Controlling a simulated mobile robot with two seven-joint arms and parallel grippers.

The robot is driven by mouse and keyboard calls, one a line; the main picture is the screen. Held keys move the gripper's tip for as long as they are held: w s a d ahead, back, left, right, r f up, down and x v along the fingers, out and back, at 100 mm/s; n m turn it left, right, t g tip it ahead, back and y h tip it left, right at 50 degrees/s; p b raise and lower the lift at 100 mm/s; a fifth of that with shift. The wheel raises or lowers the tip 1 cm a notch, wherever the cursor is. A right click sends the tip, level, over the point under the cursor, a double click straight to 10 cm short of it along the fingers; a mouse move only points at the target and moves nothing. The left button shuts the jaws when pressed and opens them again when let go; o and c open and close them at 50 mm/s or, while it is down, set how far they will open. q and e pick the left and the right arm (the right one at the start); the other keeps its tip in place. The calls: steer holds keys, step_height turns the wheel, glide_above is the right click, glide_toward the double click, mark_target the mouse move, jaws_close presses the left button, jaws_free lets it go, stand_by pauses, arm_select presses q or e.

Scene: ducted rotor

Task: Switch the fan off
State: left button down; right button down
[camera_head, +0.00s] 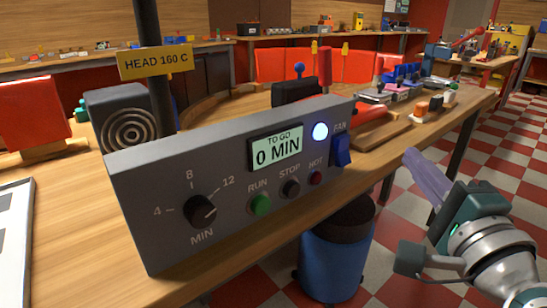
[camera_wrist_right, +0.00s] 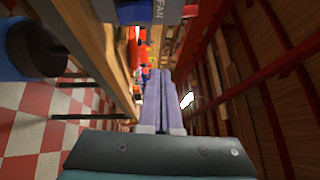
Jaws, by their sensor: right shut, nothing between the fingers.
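The grey control box (camera_head: 140,200) stands at the table's front edge. Its blue fan switch (camera_head: 341,150) is a rocker at the right end of the front, under the FAN label. A round lamp (camera_head: 320,131) beside it glows bluish white. My right gripper (camera_head: 410,155) is to the right of the switch, in front of the table and apart from the box. Its purple fingers are shut together and empty; they also show in the right wrist view (camera_wrist_right: 158,100), with the FAN label near the top edge. My left gripper is not in view.
The box also carries a MIN dial (camera_head: 200,211), a green RUN button (camera_head: 261,204), a black STOP button (camera_head: 291,188) and a display (camera_head: 276,147) reading 0 MIN. A blue bin (camera_head: 335,262) stands below. The space between gripper and switch looks clear.

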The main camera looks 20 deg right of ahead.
mark_target(343, 150)
stand_by(0.3)
steer(key=w+a+f+b, duration=0.3)
steer(key=w+b, duration=0.1)
steer(key=w, duration=0.3)
steer(key=shift+w+f+b, duration=0.2)
steer(key=shift+f+b, duration=0.15)
steer(key=shift+b, duration=0.05)
stand_by(1.0)
stand_by(0.8)
steer(key=shift+w+a+f, duration=0.1)
